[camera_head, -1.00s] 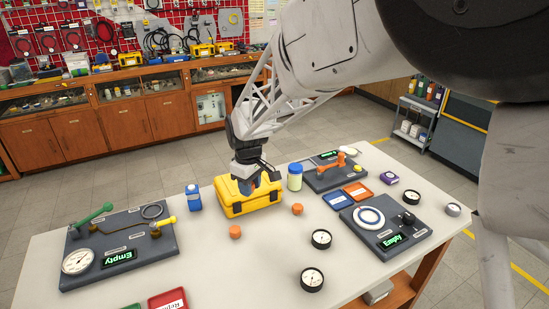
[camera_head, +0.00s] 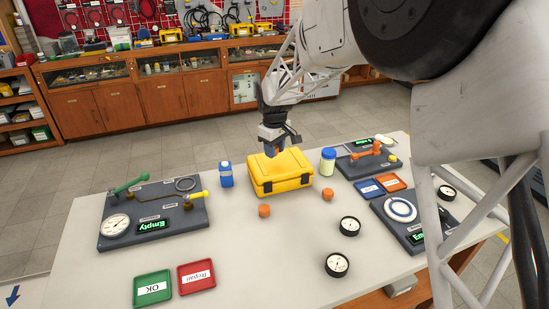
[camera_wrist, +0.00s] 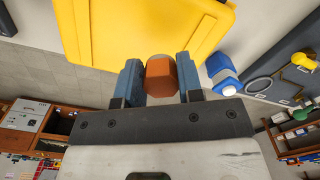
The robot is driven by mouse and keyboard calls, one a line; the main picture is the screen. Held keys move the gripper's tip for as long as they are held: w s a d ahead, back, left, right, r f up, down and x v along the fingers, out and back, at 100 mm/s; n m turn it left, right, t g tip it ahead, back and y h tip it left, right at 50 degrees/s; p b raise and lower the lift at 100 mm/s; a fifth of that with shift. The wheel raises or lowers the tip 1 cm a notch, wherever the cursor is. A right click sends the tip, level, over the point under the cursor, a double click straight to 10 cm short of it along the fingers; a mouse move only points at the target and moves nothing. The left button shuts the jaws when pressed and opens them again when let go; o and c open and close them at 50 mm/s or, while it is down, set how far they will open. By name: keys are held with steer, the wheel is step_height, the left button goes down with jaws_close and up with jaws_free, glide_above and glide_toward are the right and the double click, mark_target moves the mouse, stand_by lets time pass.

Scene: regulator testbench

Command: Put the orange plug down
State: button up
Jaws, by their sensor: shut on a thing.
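My gripper (camera_wrist: 160,82) is shut on an orange plug (camera_wrist: 159,72), which sits between its two blue fingers in the wrist view. In the head view my gripper (camera_head: 270,150) is over the back left part of a yellow case (camera_head: 282,180); the held plug is hard to make out there. Two other orange plugs stand on the table in front of the case, one at the left (camera_head: 264,211) and one at the right (camera_head: 327,194).
A blue bottle (camera_head: 226,174) stands left of the case and a blue-lidded jar (camera_head: 328,161) right of it. Test boards flank the white table (camera_head: 235,245). A green tray (camera_head: 153,288), a red tray (camera_head: 197,276) and gauges lie nearer. The front middle has bare room.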

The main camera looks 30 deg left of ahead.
mark_target(274, 164)
steer(key=shift+f, duration=1.75)
steer(key=shift+f, duration=0.15)
steer(key=o, duration=0.9)
steer(key=shift+r, duration=6.15)
